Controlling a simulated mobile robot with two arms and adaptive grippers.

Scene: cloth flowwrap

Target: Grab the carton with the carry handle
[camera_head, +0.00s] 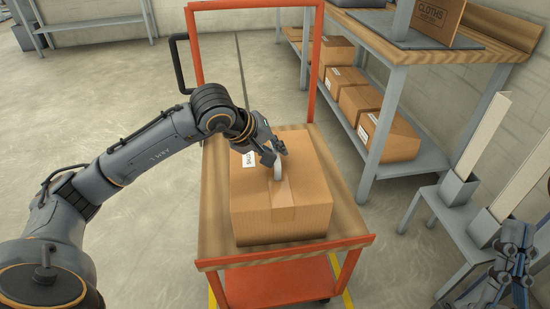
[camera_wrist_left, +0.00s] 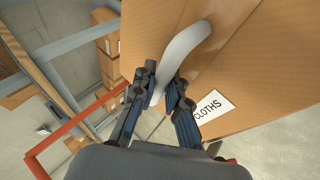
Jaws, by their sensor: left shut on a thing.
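A brown cardboard carton (camera_head: 300,195) sits upright on the wooden top of an orange cart (camera_head: 348,240). A pale carry handle (camera_head: 278,172) stands up from its top, and a white label with black lettering (camera_head: 249,159) lies beside it. My left gripper (camera_head: 271,158) reaches in from the left over the carton top. In the left wrist view its fingers (camera_wrist_left: 163,92) are shut around the white curved handle (camera_wrist_left: 188,40), and the "CLOTHS" label (camera_wrist_left: 213,106) is to the right. My right gripper (camera_head: 518,245) is at the lower right, apart from the carton; its jaw opening is unclear.
A wooden-topped table (camera_head: 385,45) with several cartons on its lower shelf stands at the right. A grey stand with pale upright panels (camera_head: 485,133) is right of the cart. The cart's orange frame (camera_head: 192,50) rises behind the carton.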

